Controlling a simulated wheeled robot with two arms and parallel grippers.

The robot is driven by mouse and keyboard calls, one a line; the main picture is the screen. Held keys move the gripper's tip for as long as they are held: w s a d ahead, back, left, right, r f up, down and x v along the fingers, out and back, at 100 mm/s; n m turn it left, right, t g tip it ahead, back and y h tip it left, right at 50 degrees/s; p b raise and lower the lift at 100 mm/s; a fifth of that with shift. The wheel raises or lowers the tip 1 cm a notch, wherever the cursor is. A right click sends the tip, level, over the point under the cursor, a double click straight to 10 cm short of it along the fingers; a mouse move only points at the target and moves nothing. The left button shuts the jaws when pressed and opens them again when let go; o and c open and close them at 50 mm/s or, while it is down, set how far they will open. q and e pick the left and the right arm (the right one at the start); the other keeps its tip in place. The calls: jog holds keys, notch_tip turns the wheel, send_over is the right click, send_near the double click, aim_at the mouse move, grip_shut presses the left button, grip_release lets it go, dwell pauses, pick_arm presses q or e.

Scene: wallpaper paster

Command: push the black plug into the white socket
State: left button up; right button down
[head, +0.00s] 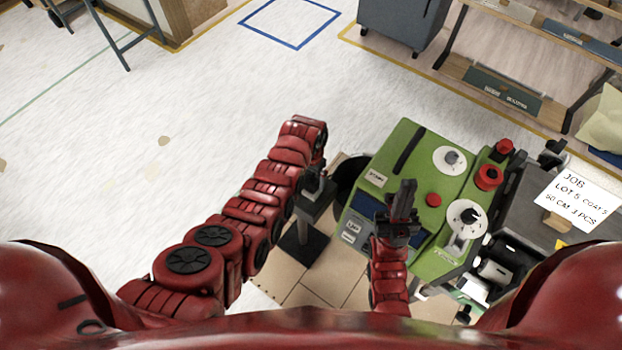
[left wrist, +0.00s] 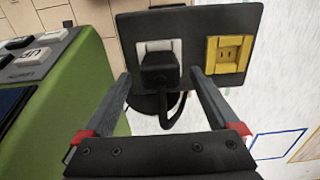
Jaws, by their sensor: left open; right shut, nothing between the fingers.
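In the left wrist view a black plug (left wrist: 160,70) is at the white socket (left wrist: 145,48) on a dark panel (left wrist: 190,22). It covers much of the socket's face, and I cannot tell how deep it sits. A black cable (left wrist: 181,108) curves down from it. My left gripper (left wrist: 160,84) is open, with one finger on each side of the plug and cable; I see no finger touching the plug. In the head view my left gripper (head: 314,182) is over the dark stand, where plug and socket cannot be made out. My right gripper (head: 405,192) is shut and empty above the green machine.
A yellow socket (left wrist: 234,62) is on the same panel, right of the white one. The green machine (head: 408,150) with knobs and red buttons stands right of the stand (head: 301,246). A paper job sign (head: 577,199) is further right. Open floor lies to the left.

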pick_arm(q)
notch_tip(320, 180, up, 9)
jog(key=b, duration=0.3)
notch_tip(320, 180, up, 6)
jog(key=p, duration=0.6)
send_over(311, 179)
jog(key=shift+r, duration=0.1)
